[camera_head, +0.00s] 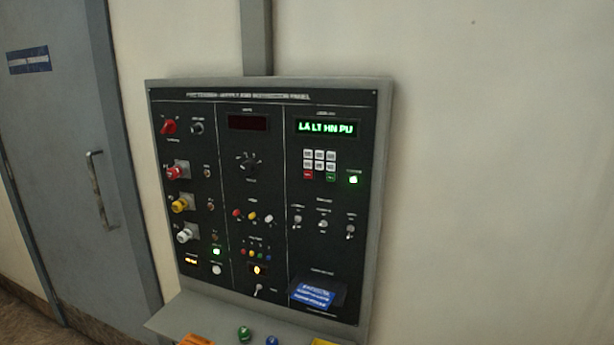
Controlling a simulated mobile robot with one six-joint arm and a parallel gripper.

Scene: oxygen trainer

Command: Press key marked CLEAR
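A dark control panel (265,210) in a grey frame is fixed to the wall in the head view. Its right column holds a small keypad (319,160) with two rows of white keys. Below them are a red key (308,175) at left and a green key (331,177) at right. The key lettering is too small to read, so I cannot tell which one is marked CLEAR. A green lit display (326,128) above the keypad shows text like "LA LT HN PU". My gripper is not in view.
Knobs and valves, such as a yellow one (181,204), stick out at left. A grey shelf (170,318) juts out below, with a green knob (244,333) and other coloured items. A blue-labelled holder (314,295) sits lower right. A grey door (70,150) stands at left.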

